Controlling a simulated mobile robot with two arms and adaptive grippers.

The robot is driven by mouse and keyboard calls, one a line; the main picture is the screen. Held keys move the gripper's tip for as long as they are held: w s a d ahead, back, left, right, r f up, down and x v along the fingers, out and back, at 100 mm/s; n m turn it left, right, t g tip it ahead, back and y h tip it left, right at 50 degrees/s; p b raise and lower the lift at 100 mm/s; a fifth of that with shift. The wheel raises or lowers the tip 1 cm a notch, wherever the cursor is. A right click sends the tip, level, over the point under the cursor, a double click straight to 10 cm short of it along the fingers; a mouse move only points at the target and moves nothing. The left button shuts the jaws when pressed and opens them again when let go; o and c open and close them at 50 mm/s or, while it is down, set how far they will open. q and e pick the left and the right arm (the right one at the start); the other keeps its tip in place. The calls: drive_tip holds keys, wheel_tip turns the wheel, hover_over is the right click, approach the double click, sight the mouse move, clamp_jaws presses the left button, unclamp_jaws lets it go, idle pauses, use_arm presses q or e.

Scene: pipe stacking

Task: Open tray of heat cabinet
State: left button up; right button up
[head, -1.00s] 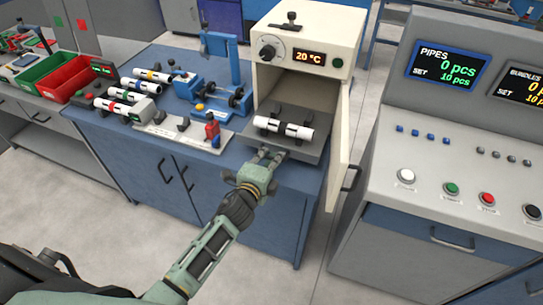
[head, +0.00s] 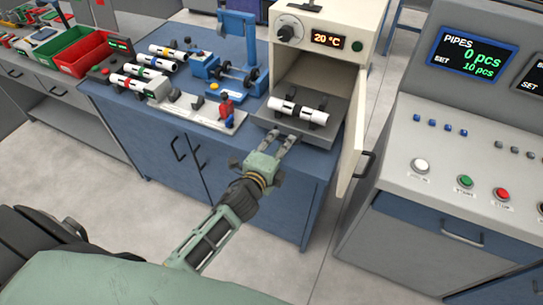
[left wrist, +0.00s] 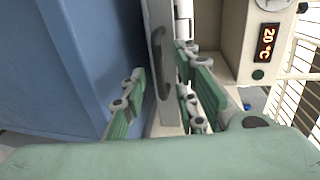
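The heat cabinet (head: 320,15) is cream, with its door (head: 352,140) standing open on the right. Its grey tray (head: 322,138) sticks out of the front opening and carries a white pipe with dark bands (head: 299,110). My left gripper (head: 284,141) is at the tray's front edge, fingers pointing at it. In the left wrist view the fingers (left wrist: 158,95) are spread apart on either side of the tray's front (left wrist: 165,85) and its dark handle (left wrist: 157,55). I see no grip on the handle. My right gripper is out of view.
Left of the cabinet, the blue bench (head: 200,85) holds a pipe rack (head: 140,75), a blue fixture (head: 237,55) and a red-and-blue device (head: 227,112). A control console (head: 450,140) stands at right. Floor between bench and console is clear.

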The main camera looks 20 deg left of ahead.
use_arm(q)
drive_tip(key=s+r, duration=0.1)
drive_tip(key=s, duration=0.7)
drive_tip(key=shift+s+a+r, duration=0.15)
drive_tip(key=shift+s+r, duration=0.1)
drive_tip(key=shift+r, duration=0.15)
drive_tip(key=shift+f, duration=0.15)
drive_tip(key=s+f+n+g, duration=0.3)
drive_tip(key=s+f, duration=0.2)
drive_tip(key=f, duration=0.6)
drive_tip(key=s+a+f+n+g, duration=0.15)
drive_tip(key=s+f, duration=0.25)
drive_tip(key=f, duration=0.6)
drive_tip(key=s+f+n+g, duration=0.3)
drive_tip(key=s+f+n, duration=0.15)
drive_tip(key=f, duration=0.65)
drive_tip(key=s+f+n+g, duration=0.2)
drive_tip(key=s+f, duration=0.3)
drive_tip(key=s, duration=0.4)
drive_tip(key=s+a+f+n+g, duration=0.1)
drive_tip(key=s+f, duration=0.4)
drive_tip(key=s, duration=0.5)
drive_tip(key=s+f+n+g, duration=0.4)
drive_tip(key=s+f, duration=0.1)
drive_tip(key=s, duration=0.4)
drive_tip(key=shift+s+a+y, duration=0.2)
drive_tip(key=shift+y, duration=0.1)
